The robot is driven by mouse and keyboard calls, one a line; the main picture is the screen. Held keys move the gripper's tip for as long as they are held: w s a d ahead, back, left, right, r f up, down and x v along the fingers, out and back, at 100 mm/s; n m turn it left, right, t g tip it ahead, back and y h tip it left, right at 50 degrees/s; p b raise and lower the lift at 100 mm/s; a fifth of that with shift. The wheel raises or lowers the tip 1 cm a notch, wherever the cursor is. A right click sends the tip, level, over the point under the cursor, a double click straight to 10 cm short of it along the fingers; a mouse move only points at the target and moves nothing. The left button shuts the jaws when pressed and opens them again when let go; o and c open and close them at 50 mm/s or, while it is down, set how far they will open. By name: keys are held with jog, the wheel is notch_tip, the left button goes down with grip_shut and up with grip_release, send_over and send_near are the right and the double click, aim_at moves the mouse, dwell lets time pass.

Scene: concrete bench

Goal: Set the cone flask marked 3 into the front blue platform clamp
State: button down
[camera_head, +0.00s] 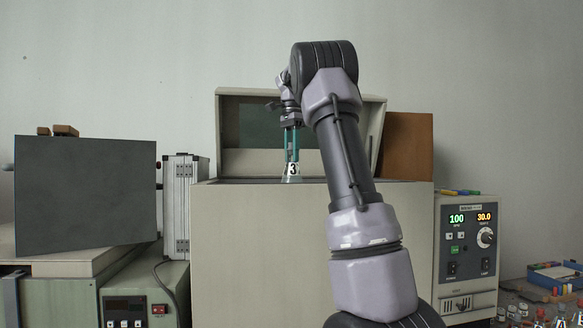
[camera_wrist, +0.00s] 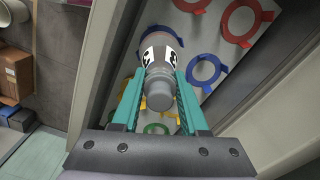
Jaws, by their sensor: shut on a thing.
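The cone flask marked 3 (camera_head: 292,170) hangs upright below my gripper (camera_head: 291,146), over the opening of the large beige box; its lower part is hidden by the front wall. In the wrist view the flask (camera_wrist: 163,54), with black-and-white labels and a grey cap, sits between the teal fingers of my gripper (camera_wrist: 160,78), which are shut on it. Below is a pale platform (camera_wrist: 222,60) with coloured clamps. One blue clamp (camera_wrist: 207,86) lies right of the flask; another blue one (camera_wrist: 178,35) is partly hidden behind it. I cannot tell whether the flask touches the platform.
Red clamps (camera_wrist: 250,38), yellow and green ones also stand on the platform. The box's front wall (camera_head: 260,240) and raised lid (camera_head: 230,95) bound the opening. A control panel (camera_head: 467,240) is at right, with a blue tray (camera_head: 553,278) beyond. A dark panel (camera_head: 85,195) stands left.

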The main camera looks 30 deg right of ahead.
aim_at(292, 165)
jog(key=shift+f, duration=1.85)
jog(key=shift+f, duration=0.1)
jog(key=shift+c, duration=2.1)
grip_release()
